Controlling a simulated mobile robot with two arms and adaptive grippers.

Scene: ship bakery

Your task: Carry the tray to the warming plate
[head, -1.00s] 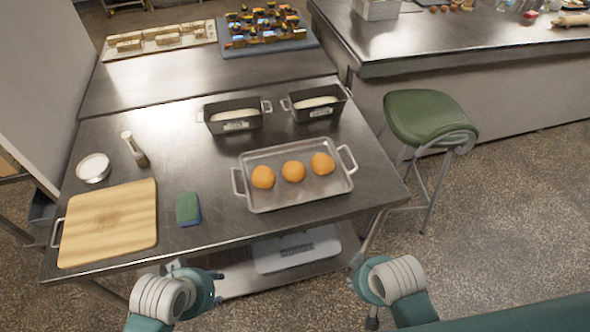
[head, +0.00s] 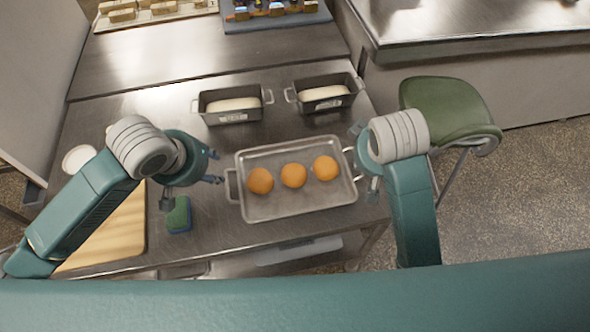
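The metal tray (head: 300,208) lies flat on the steel worktable and holds three orange-brown round buns (head: 293,175). It has a loop handle at its left end and another at its right end. My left gripper (head: 216,167) is open and empty, just left of the tray's left handle and apart from it. My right gripper (head: 354,150) is close to the tray's right handle. Its fingers are partly hidden by its wrist, so I cannot tell its opening or whether it touches the handle. I cannot tell which thing is the warming plate.
Two loaf tins with dough (head: 233,106) (head: 322,93) stand behind the tray. A green sponge (head: 179,214), a wooden board (head: 112,238) and a white bowl (head: 78,158) are at the left. A green stool (head: 447,108) stands right of the table. A blue-grey slab (head: 275,22) lies behind.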

